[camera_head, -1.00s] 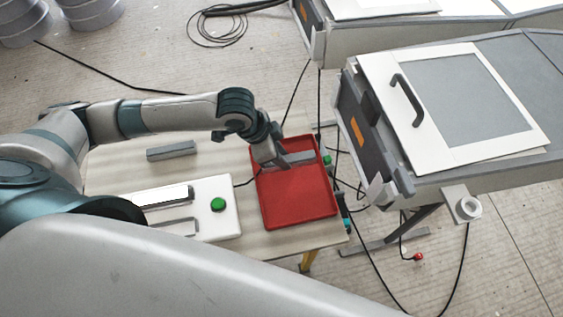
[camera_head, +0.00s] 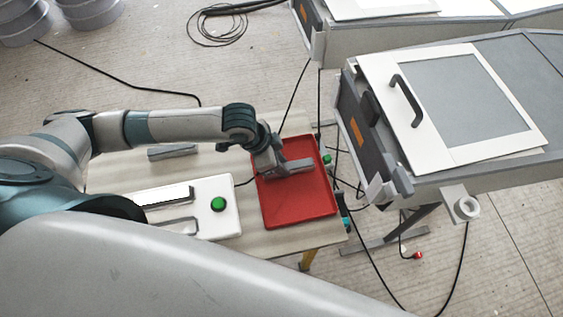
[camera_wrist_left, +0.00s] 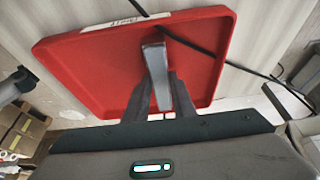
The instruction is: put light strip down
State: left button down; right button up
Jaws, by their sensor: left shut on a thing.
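My left gripper (camera_head: 279,169) is shut on a grey light strip (camera_head: 298,164) over the upper part of the red tray (camera_head: 295,207). In the left wrist view the strip (camera_wrist_left: 155,62) sits between the two fingers (camera_wrist_left: 161,93), with the red tray (camera_wrist_left: 97,72) behind it. I cannot tell whether the strip touches the tray floor. The tray holds nothing else that I can see. My right gripper is not in view.
A white box with a green button (camera_head: 218,204) stands left of the tray on the table. Another grey bar (camera_head: 172,152) lies behind it. A large grey machine with a white-framed lid (camera_head: 530,140) stands at the right. Black cables run beside the tray.

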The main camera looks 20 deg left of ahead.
pick_arm(q)
jog(key=c, duration=1.5)
grip_release()
jog(key=shift+r, duration=0.15)
jog(key=shift+s+a+r, duration=0.1)
jog(key=shift+a+r, duration=0.1)
jog(key=shift+r, duration=0.35)
jog(key=shift+b+v, duration=0.4)
jog(key=shift+v, duration=4.95)
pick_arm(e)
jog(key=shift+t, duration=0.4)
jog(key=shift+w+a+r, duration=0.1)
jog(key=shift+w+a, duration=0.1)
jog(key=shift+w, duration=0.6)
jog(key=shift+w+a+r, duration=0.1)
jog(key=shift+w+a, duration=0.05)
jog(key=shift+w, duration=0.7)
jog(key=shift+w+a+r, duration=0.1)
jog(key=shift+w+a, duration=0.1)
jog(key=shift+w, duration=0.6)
